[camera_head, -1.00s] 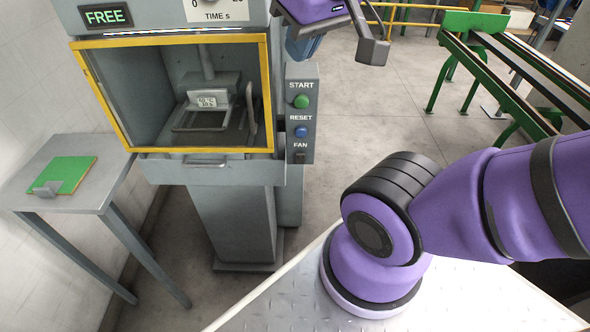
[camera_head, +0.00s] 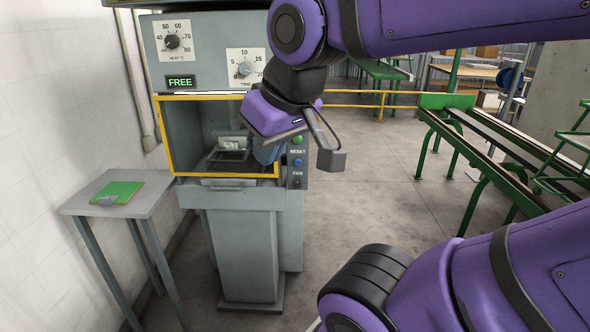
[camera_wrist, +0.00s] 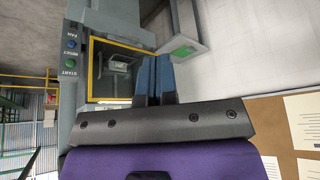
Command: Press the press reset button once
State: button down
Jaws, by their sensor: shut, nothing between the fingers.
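The blue reset button (camera_head: 298,162) is on the grey control panel at the press's right side, below the green start button (camera_head: 298,141) and above the fan switch (camera_head: 297,181). In the wrist view the blue button (camera_wrist: 71,44) and green button (camera_wrist: 71,63) show at the left. My gripper (camera_head: 267,154) has its blue fingers shut and empty, just left of the panel in the head view, in front of the press opening's right edge. In the wrist view my gripper (camera_wrist: 155,75) points toward the press, apart from the buttons.
The press (camera_head: 232,240) has a yellow-framed opening and a lit FREE sign (camera_head: 181,82). A small grey table (camera_head: 85,202) with a green board (camera_head: 117,192) stands left. A green rail frame (camera_head: 480,140) stands right. Open floor lies between press and rails.

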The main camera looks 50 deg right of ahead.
aim_at(298, 162)
jog(key=w+d+f+m+t+h, duration=0.2)
jog(key=w+d+f, duration=0.3)
jog(key=w+d, duration=0.55)
jog(key=w+d+f+m+t+h, duration=0.1)
jog(key=w+d+f+m+t, duration=0.15)
jog(key=w+d+f, duration=0.75)
jog(key=w+d+f+m+t+y, duration=0.1)
jog(key=d+f+m+t, duration=0.2)
jog(key=d+f+t, duration=0.3)
jog(key=d+f, duration=0.4)
jog(key=f, duration=0.4)
jog(key=shift+d+f+m+t+y, duration=0.2)
jog(key=shift+d+m+t+y, duration=0.05)
jog(key=shift+m+t+y, duration=0.15)
jog(key=shift+w+d, duration=1.45)
jog(key=shift+d, duration=0.25)
jog(key=shift+w+d, duration=1.45)
jog(key=shift+d, duration=0.2)
jog(key=shift+d, duration=0.1)
